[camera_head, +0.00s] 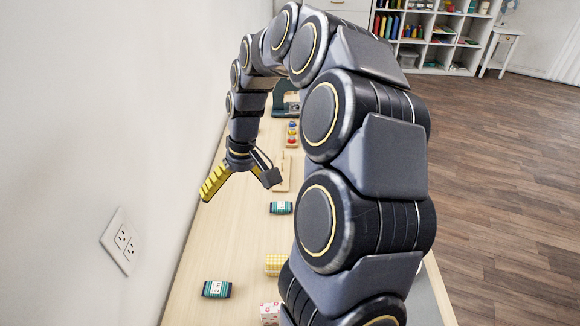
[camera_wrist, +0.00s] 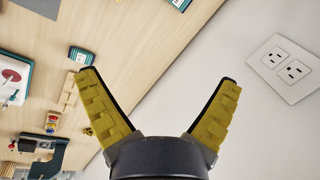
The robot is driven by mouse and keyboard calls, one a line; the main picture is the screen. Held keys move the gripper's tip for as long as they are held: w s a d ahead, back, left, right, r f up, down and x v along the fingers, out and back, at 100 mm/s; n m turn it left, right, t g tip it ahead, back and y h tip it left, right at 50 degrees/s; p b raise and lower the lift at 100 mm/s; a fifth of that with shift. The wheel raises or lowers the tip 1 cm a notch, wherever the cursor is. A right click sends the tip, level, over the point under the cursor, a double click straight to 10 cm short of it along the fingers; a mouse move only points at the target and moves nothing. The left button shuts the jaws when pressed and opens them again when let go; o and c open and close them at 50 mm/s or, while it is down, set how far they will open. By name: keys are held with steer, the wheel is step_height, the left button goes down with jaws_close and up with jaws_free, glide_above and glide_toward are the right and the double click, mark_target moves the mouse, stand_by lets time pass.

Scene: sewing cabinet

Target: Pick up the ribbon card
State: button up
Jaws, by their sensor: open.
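Two teal cards with white labels lie on the table, and I cannot tell which is the ribbon card. One teal card (camera_head: 280,208) lies in the middle of the table, in front of a wooden board; the other teal card (camera_head: 217,289) lies nearer, by the left edge. In the wrist view one teal card (camera_wrist: 80,57) is left of my fingers, and a teal piece (camera_wrist: 180,4) is cut by the top edge. My gripper (camera_head: 240,188) is open and empty, with yellow-padded fingers spread above the table's wall side. Both fingers show in the wrist view (camera_wrist: 160,83).
A wooden board (camera_head: 283,176), coloured spools (camera_head: 292,134) and a dark green sewing machine (camera_head: 287,101) stand farther back. A yellow checked block (camera_head: 275,263) and a red-patterned white box (camera_head: 269,313) are nearer. The wall with an outlet (camera_head: 121,241) borders the table's left side.

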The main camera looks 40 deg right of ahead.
steer(key=w+d+f+m, duration=0.2)
steer(key=d+f, duration=0.4)
steer(key=d, duration=0.5)
steer(key=s+d+f+m, duration=0.1)
steer(key=s+d+f, duration=0.3)
steer(key=d, duration=0.2)
steer(key=s+d+f+m+h, duration=0.1)
steer(key=s+d+f+m, duration=0.1)
steer(key=s+d+f, duration=0.2)
steer(key=s+d+f+m+h, duration=0.1)
steer(key=s+d+f, duration=0.3)
steer(key=d, duration=0.5)
steer(key=shift+f+m, duration=0.1)
steer(key=shift+m, duration=0.3)
steer(key=shift+s+d+f, duration=0.1)
steer(key=shift+d+f, duration=0.1)
steer(key=shift+f, duration=0.7)
steer(key=shift+w+d+f, duration=0.1)
steer(key=shift+f, duration=0.9)
steer(key=shift+w+d+f, duration=0.15)
steer(key=shift+f, duration=0.9)
steer(key=shift+w+d+f, duration=0.1)
steer(key=shift+f, duration=0.9)
steer(key=c, duration=0.8)
